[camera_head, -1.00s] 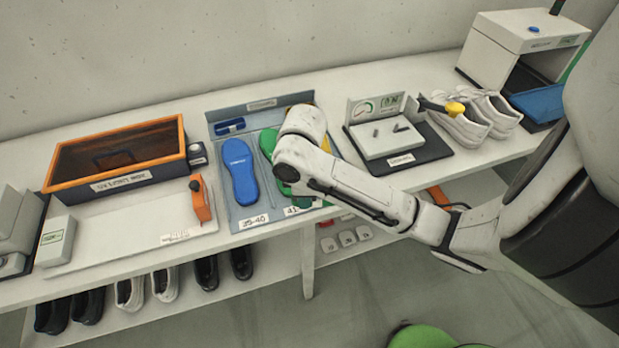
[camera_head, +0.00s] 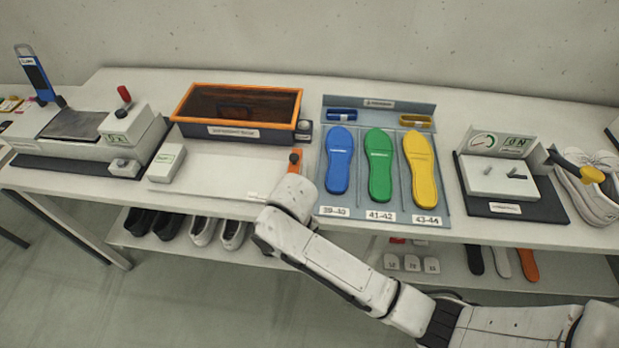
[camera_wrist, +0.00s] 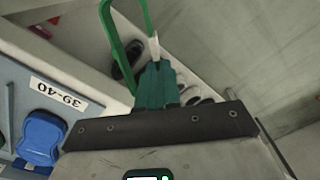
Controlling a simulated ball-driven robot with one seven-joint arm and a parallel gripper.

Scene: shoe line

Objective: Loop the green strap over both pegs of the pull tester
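The pull tester (camera_head: 497,186) is a white block on a dark base at the right of the bench, with a gauge panel behind it. Two short grey pegs (camera_head: 516,173) stand on its top, and neither carries a strap. In the wrist view my gripper (camera_wrist: 155,85) is shut on the green strap (camera_wrist: 107,30), a loop that reaches up out of the picture. A small white piece shows beside the strap at the fingertips. In the head view my arm's wrist hides the gripper and strap, at the bench's front edge, well left of the tester.
An insole rack (camera_head: 442,160) with blue, green and yellow insoles lies between my arm and the tester. An orange-rimmed tray (camera_head: 300,100) stands at the back left. White shoes (camera_head: 590,197) and a yellow-and-black tool (camera_head: 590,173) are right of the tester. Shoes stand on the lower shelf.

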